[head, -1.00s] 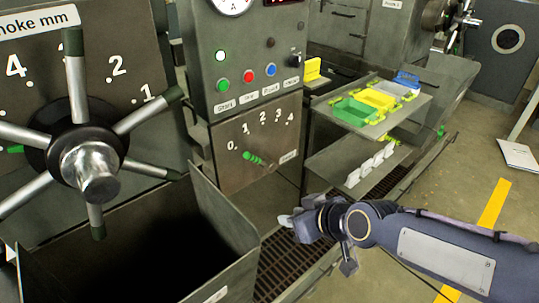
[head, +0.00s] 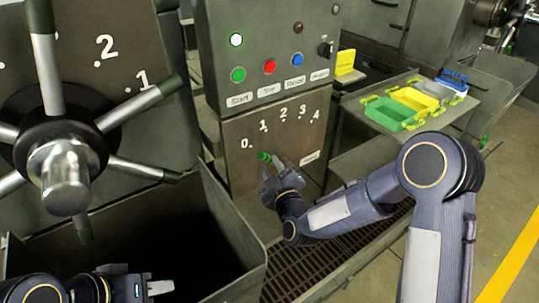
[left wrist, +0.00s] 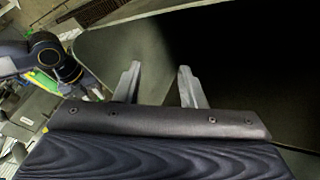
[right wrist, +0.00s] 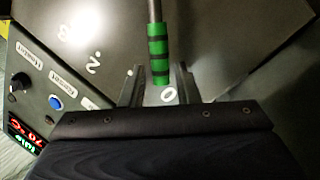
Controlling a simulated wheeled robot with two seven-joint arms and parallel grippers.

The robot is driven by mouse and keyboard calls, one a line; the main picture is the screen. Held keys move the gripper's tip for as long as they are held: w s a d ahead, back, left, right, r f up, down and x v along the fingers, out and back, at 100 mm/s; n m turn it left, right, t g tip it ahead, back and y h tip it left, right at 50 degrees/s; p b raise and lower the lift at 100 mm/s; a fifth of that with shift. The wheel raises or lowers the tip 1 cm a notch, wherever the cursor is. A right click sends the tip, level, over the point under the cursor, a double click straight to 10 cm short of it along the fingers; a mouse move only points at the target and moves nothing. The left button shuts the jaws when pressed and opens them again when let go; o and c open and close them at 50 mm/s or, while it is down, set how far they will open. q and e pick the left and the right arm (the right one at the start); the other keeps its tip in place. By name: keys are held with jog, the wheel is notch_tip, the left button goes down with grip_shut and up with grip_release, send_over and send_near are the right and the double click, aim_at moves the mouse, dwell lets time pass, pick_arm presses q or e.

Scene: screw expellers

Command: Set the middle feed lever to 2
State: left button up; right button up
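The middle feed lever has a green, dark-banded handle (head: 264,156) on a grey dial plate (head: 232,172) marked 0 to 4.
A large spoked handwheel (head: 65,170) stands at the left. Start, stop and other buttons (head: 270,66) sit above the plate. A shelf with green and yellow trays (head: 393,112) is at the right.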

aim_at(268, 161)
jog(key=p+x, duration=0.1)
jog(key=x, duration=0.3)
jog(key=shift+w+a, duration=0.1)
jog(key=shift+w, duration=0.3)
jog(key=shift+c, duration=0.3)
grip_shut()
